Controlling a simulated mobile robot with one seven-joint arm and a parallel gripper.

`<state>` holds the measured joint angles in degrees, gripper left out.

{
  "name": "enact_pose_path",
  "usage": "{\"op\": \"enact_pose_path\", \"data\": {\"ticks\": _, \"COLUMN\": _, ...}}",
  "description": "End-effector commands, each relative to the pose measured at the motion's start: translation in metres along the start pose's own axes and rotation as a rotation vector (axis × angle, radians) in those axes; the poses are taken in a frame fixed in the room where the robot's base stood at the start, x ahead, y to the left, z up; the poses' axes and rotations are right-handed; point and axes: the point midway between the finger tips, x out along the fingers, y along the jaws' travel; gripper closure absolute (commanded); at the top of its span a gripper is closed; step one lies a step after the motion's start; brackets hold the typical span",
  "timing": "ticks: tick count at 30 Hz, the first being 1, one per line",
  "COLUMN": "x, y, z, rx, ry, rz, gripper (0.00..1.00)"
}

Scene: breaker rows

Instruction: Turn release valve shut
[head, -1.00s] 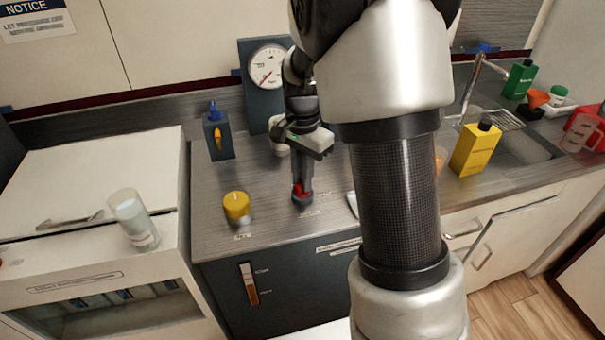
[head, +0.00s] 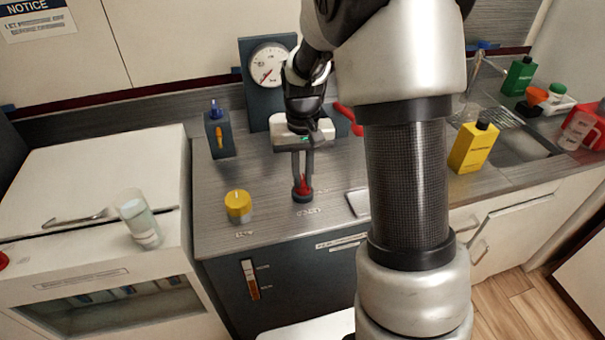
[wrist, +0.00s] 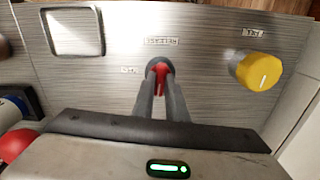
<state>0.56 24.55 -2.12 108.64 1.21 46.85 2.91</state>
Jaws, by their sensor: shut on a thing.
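The red valve knob (head: 302,186) stands on a dark round base on the grey countertop; it also shows in the wrist view (wrist: 162,68). My gripper (head: 303,178) points down from above with its two fingers closed on either side of the red knob. In the wrist view my fingertips (wrist: 161,74) press on the knob and partly cover it.
A yellow knob (head: 238,206) with a white mark sits left of the valve. A blue-topped dark block (head: 218,134) stands behind it. A red handle (head: 350,118) shows behind my gripper. A square plate (head: 358,202) lies to the right. A glass (head: 138,218) stands on the left cabinet.

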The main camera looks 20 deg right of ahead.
Motion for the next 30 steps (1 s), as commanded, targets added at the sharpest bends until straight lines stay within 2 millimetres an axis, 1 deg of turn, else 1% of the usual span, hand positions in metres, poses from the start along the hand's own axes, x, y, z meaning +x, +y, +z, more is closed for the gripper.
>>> {"op": "enact_pose_path", "data": {"ticks": 9, "x": -0.0007, "y": 0.0001, "z": -0.0005, "rx": -0.108, "ry": 0.002, "rz": 0.000, "gripper": 1.00}}
{"op": "enact_pose_path", "data": {"ticks": 24, "x": -0.0006, "y": -0.0001, "z": -0.0006, "rx": -0.127, "ry": 0.002, "rz": 0.001, "gripper": 1.00}}
{"op": "enact_pose_path", "data": {"ticks": 25, "x": -0.0006, "y": -0.0001, "z": -0.0006, "rx": -0.127, "ry": 0.002, "rz": 0.001, "gripper": 0.86}}
{"op": "enact_pose_path", "data": {"ticks": 27, "x": -0.0006, "y": -0.0001, "z": -0.0006, "rx": -0.127, "ry": 0.002, "rz": 0.001, "gripper": 0.74}}
{"op": "enact_pose_path", "data": {"ticks": 28, "x": -0.0005, "y": -0.0001, "z": -0.0006, "rx": -0.126, "ry": 0.002, "rz": 0.001, "gripper": 0.69}}
{"op": "enact_pose_path", "data": {"ticks": 30, "x": -0.0004, "y": -0.0001, "z": -0.0005, "rx": -0.126, "ry": 0.002, "rz": 0.000, "gripper": 0.69}}
